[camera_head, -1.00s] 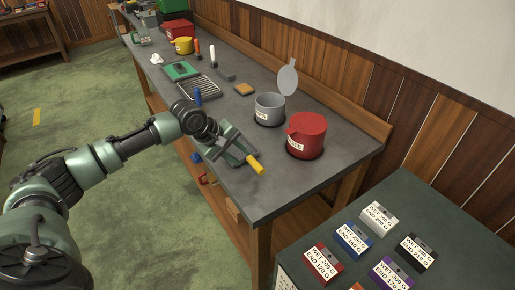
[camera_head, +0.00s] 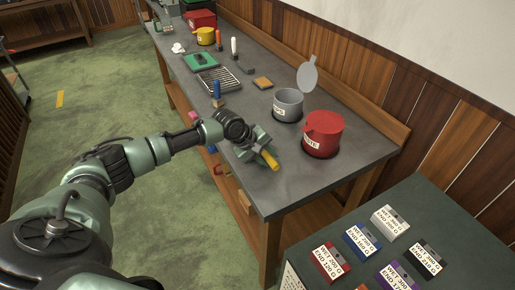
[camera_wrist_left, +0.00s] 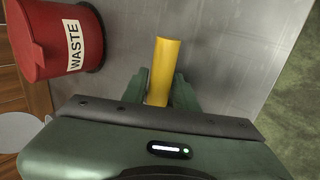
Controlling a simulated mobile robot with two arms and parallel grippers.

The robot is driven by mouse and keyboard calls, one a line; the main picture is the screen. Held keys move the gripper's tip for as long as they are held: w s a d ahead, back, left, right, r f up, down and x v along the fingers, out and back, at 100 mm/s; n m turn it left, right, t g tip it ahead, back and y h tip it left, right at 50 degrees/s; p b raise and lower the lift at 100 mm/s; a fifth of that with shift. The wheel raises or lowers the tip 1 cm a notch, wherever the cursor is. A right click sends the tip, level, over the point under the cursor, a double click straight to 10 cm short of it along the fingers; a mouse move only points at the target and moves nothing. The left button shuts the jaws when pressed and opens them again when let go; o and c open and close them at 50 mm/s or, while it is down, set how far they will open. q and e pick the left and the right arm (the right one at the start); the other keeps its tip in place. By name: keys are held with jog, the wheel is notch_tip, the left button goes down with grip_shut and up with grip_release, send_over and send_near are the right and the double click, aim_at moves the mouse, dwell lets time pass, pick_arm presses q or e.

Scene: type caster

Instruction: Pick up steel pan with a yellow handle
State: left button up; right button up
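The yellow handle (camera_head: 269,160) of the pan sticks out from my left gripper (camera_head: 262,152) near the front edge of the workbench. The wrist view shows the handle (camera_wrist_left: 164,68) lying between the two green fingers of my left gripper (camera_wrist_left: 161,88). The fingers are close along both its sides and look shut on it. The steel part of the pan is hidden behind the gripper in both views. My right gripper is not in view.
A red waste bin (camera_head: 323,135) and a grey pot (camera_head: 288,106) with a raised lid stand right of the gripper on the workbench (camera_head: 290,182). A blue-handled brush (camera_head: 217,92) and a grate (camera_head: 218,80) lie farther back. Labelled blocks sit on a dark green table (camera_head: 420,205).

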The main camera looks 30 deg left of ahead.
pick_arm(q)
grip_shut()
jog(key=shift+r, duration=0.15)
